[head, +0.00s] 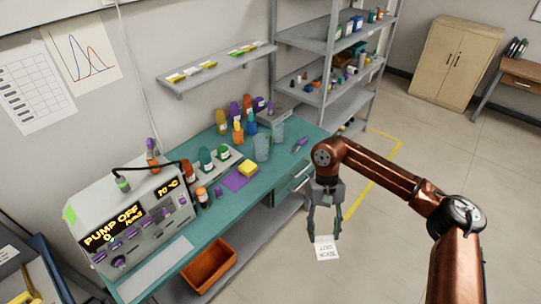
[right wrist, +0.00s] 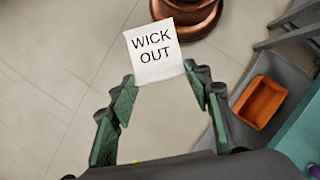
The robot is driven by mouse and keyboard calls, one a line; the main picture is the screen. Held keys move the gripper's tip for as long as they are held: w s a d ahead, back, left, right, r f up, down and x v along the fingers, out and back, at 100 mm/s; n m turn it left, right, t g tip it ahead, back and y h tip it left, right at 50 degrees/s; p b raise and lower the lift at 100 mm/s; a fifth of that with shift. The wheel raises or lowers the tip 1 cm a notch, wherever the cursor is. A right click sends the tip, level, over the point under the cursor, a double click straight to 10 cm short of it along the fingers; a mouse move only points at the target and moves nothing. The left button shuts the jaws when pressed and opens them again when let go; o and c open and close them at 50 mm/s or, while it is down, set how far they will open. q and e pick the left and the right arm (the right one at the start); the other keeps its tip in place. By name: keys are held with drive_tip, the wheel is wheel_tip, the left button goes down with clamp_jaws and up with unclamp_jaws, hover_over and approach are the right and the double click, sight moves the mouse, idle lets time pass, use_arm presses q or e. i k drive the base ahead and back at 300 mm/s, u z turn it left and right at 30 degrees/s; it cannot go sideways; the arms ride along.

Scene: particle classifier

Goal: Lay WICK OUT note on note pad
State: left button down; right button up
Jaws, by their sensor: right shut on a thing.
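The WICK OUT note (head: 326,249) is a small white sheet with black lettering. My right gripper (head: 324,232) is shut on its edge and holds it in the air, right of the bench's front edge. In the right wrist view the note (right wrist: 153,50) spans the space between the fingertips (right wrist: 160,76), its lettering facing the camera. On the teal bench, a flat purple square (head: 236,183) lies with a yellow block (head: 248,168) on it; I cannot tell if either is the note pad. My left gripper is out of view.
The teal bench (head: 205,225) carries a PUMP OFF machine (head: 130,225), several bottles and clear beakers (head: 262,147). An orange bin (head: 208,265) sits below its front edge. A wall shelf (head: 217,65) hangs above. Open floor lies around my right arm.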

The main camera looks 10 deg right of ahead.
sight(249, 167)
drive_tip(key=z, duration=0.05)
drive_tip(key=i, duration=0.85)
drive_tip(key=u, duration=0.55)
drive_tip(key=i, duration=0.6)
drive_tip(key=u, duration=0.3)
